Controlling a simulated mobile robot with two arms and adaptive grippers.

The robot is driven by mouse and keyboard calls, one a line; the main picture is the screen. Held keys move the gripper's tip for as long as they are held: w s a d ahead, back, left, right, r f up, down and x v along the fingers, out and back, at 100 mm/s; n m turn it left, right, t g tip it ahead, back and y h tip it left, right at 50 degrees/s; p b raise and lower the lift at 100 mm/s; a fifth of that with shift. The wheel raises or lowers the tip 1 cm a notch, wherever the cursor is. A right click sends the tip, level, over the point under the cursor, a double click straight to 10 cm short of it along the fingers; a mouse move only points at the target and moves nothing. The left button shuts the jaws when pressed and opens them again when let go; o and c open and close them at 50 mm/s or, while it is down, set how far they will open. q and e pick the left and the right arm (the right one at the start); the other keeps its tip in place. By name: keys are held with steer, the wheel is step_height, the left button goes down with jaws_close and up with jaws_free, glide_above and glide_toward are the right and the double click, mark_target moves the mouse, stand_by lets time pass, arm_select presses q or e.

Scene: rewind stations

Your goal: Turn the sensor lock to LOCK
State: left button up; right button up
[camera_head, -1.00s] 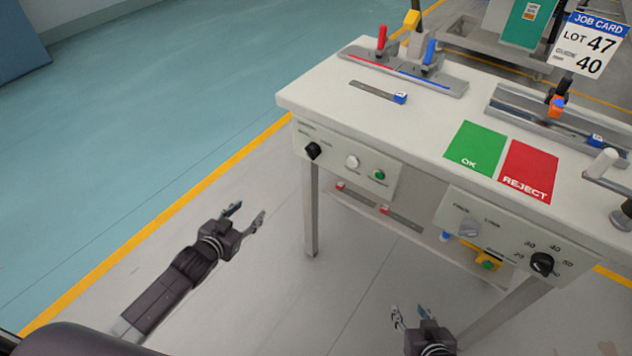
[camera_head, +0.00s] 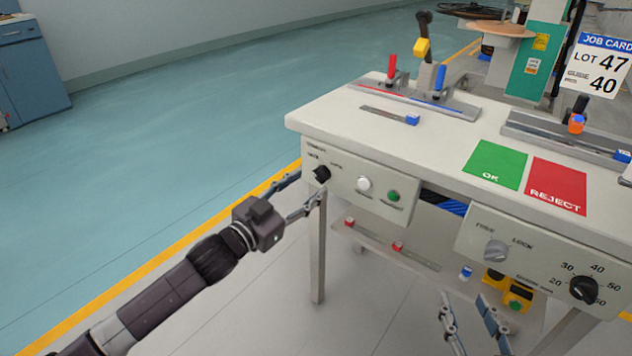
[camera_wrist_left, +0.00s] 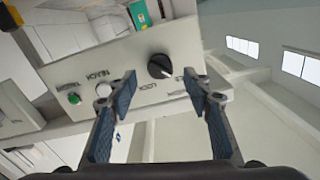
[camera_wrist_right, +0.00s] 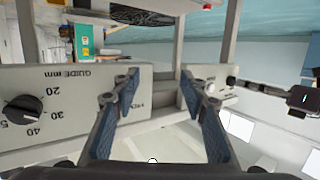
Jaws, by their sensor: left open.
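A black knob (camera_head: 321,175) with a light pointer sits on the left front panel (camera_head: 347,207). In the left wrist view the knob (camera_wrist_left: 160,66) has a LOCK label (camera_wrist_left: 160,89) beside it; its other labels are too small to read. My left gripper (camera_head: 309,187) is open and empty in front of this knob, apart from it. A grey knob (camera_head: 495,250) on the right panel (camera_head: 540,262) stands between FREE and LOCK labels; its exact setting is unclear. My right gripper (camera_head: 463,303) is open and empty, low in front of the right panel.
A black dial (camera_head: 584,289) numbered for the guide sits on the right panel. A white button (camera_head: 363,184) and a green button (camera_head: 393,196) are right of the left knob. The bench (camera_head: 400,149) carries rails and OK and REJECT mats.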

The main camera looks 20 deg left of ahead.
mark_target(317, 177)
arm_select(q)
steer(key=shift+b+x, duration=0.3)
steer(key=shift+x, duration=1.75)
arm_select(e)
steer(key=r+t, duration=0.1)
steer(key=r, duration=0.2)
steer(key=w+a+r+t, duration=0.1)
steer(key=shift+r+t, duration=0.3)
steer(key=shift+r, duration=0.05)
arm_select(q)
steer(key=shift+c, duration=0.4)
arm_select(e)
steer(key=shift+s, duration=0.1)
arm_select(q)
steer(key=c, duration=1.1)
steer(key=shift+o, duration=0.2)
arm_select(e)
steer(key=shift+d+f, duration=0.1)
